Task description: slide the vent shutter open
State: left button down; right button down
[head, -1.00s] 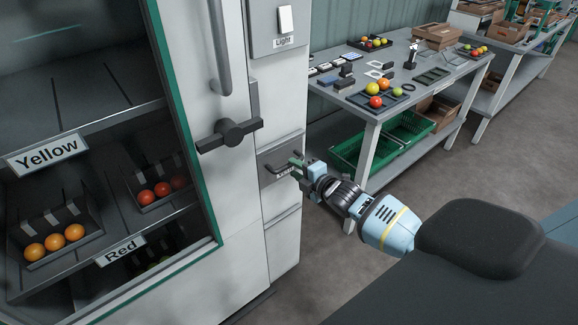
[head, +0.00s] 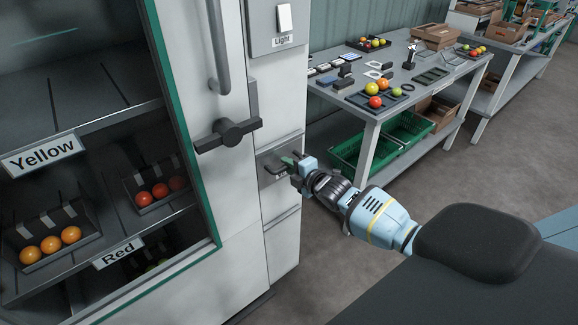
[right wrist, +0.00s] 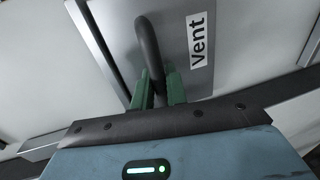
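The vent shutter (head: 266,181) is a grey plate with a dark bar handle on the front of the white cabinet, below the light switch. In the right wrist view the shutter (right wrist: 222,75) carries a "Vent" label, and its dark curved handle (right wrist: 149,45) rises beside the label. My right gripper (head: 290,163) is at the handle. Its two green fingers (right wrist: 160,92) lie on either side of the handle and appear closed on it. The fingers partly hide the handle's near end. My left gripper is not in view.
A dark lever (head: 228,134) juts from the cabinet just above left of the shutter. A glass-fronted compartment with orange and red tomatoes is at left. A grey table (head: 384,112) with trays, and green crates (head: 365,157) under it, stands behind my right arm. Floor at right is clear.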

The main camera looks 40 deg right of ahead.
aim_at(281, 176)
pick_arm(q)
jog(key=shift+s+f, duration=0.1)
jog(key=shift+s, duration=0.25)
